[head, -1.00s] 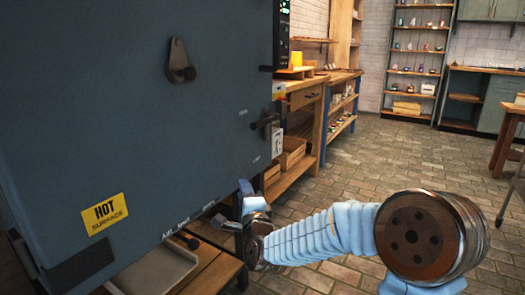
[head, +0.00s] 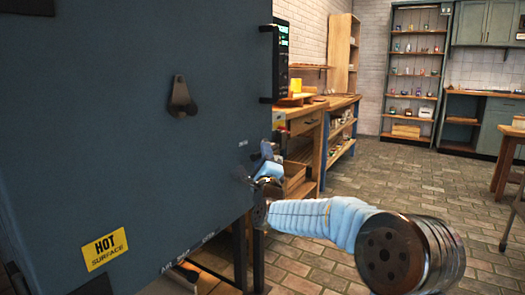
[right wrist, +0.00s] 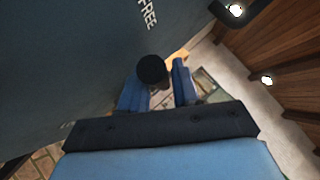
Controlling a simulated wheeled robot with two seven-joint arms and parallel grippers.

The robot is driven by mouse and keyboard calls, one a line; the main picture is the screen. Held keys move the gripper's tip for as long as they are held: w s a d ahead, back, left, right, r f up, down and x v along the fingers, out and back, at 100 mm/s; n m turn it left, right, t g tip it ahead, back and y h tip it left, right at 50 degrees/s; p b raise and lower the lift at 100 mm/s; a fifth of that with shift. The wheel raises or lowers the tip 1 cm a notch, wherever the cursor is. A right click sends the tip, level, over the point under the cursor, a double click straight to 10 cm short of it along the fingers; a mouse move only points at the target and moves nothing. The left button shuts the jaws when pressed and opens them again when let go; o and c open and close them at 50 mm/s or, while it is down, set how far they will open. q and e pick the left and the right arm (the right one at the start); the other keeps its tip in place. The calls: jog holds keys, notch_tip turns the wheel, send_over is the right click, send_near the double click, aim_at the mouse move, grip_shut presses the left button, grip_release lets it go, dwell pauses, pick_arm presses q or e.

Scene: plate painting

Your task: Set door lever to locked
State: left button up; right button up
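The blue-grey kiln door (head: 130,140) fills the left of the head view. The door lever's round black knob (right wrist: 152,70) shows in the right wrist view; in the head view my gripper mostly hides the lever. My right gripper (head: 264,172) is at the door's right edge, at the lever. In the wrist view its two blue fingers (right wrist: 160,90) stand apart, with the knob at the gap, overlapping the left finger. I cannot tell whether they touch it. The label "FREE" (right wrist: 148,14) is on the door nearby. My left gripper is out of view.
Another lever (head: 181,97) sits higher on the door, and a yellow "HOT SURFACE" sign (head: 104,248) lower down. A wooden workbench (head: 308,122) stands behind the door's right edge. The brick floor (head: 385,175) to the right is clear.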

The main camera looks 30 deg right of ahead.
jog(key=shift+w+d+r, duration=0.15)
jog(key=shift+w+d, duration=0.05)
jog(key=shift+w, duration=0.15)
grip_shut()
